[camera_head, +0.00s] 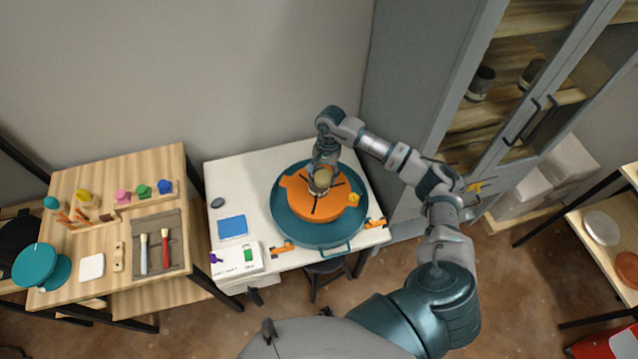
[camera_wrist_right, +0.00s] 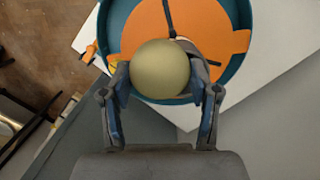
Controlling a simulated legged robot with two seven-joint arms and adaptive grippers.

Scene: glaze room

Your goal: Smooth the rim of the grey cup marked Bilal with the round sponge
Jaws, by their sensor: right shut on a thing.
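My right gripper (camera_head: 322,178) is over the middle of the orange disc (camera_head: 292,190) in the teal round basin (camera_head: 318,236). In the right wrist view the gripper (camera_wrist_right: 160,82) is shut on a round, dull yellow-olive sponge (camera_wrist_right: 160,70), which sits between its two fingers. In the head view only a small pale part of the sponge shows beside the fingers. I cannot make out a grey cup marked Bilal on the disc; the sponge and gripper cover its middle. No name is readable. My left gripper is out of view.
The white table also holds a blue pad (camera_head: 232,226) and a white box (camera_head: 238,259). A wooden table (camera_head: 92,252) with brushes and coloured pieces stands at left. A glass-door cabinet (camera_head: 470,90) with dark grey cups (camera_head: 481,83) stands at right, close to my right arm.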

